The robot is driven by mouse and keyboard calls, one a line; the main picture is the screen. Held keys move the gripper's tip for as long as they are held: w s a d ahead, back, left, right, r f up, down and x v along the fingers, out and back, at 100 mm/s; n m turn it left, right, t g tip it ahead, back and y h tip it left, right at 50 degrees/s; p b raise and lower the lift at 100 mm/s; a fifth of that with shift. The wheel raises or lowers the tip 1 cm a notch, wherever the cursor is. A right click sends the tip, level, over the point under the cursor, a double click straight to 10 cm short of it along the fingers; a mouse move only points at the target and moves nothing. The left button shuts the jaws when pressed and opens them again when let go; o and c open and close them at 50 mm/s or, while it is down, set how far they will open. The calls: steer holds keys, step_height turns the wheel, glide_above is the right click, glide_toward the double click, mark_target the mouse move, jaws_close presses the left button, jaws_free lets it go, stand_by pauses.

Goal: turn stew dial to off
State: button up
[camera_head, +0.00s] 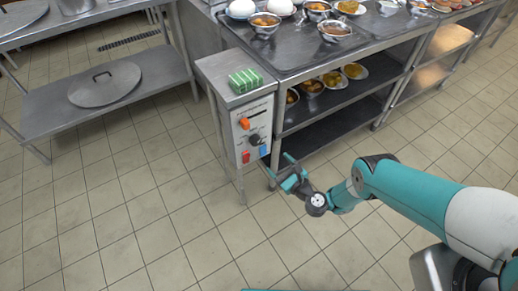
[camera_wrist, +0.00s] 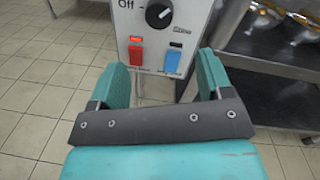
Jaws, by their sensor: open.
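A black dial (camera_wrist: 159,14) with a white mark sits on the grey control panel (camera_wrist: 185,18), partly cut by the top edge of the wrist view. The word "Off" is printed to its upper left. The white mark appears slanted, not clearly at "Off". In the head view the black dial (camera_head: 256,140) sits below an orange knob (camera_head: 244,123). I cannot read which one is labelled stew. My gripper (camera_head: 280,165) is open and empty, in front of and below the panel. Its fingers (camera_wrist: 163,67) stand apart, below the dial and not touching it.
A lit red switch (camera_wrist: 136,52) and a blue switch (camera_wrist: 174,60) are below the dial. A green ridged block (camera_head: 245,80) lies on the cabinet top. A shelved counter (camera_head: 340,95) with bowls stands to the right. Tiled floor (camera_head: 170,220) is clear at left.

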steer(key=b, duration=0.8)
glide_toward(258, 143)
steer(key=x, duration=0.4)
steer(key=shift+a+f, duration=0.1)
steer(key=shift+f, duration=0.15)
steer(key=b+x, duration=0.1)
steer(key=b, duration=0.4)
steer(key=shift+w+a, duration=0.15)
steer(key=shift+w, duration=0.2)
steer(key=b, duration=0.5)
steer(key=shift+w+a, duration=0.3)
steer(key=shift+a, duration=0.05)
steer(key=shift+w+a+r, duration=0.35)
steer(key=shift+a+r, duration=0.05)
steer(key=shift+x, duration=0.85)
steer(key=shift+w, duration=0.1)
steer(key=c, duration=0.9)
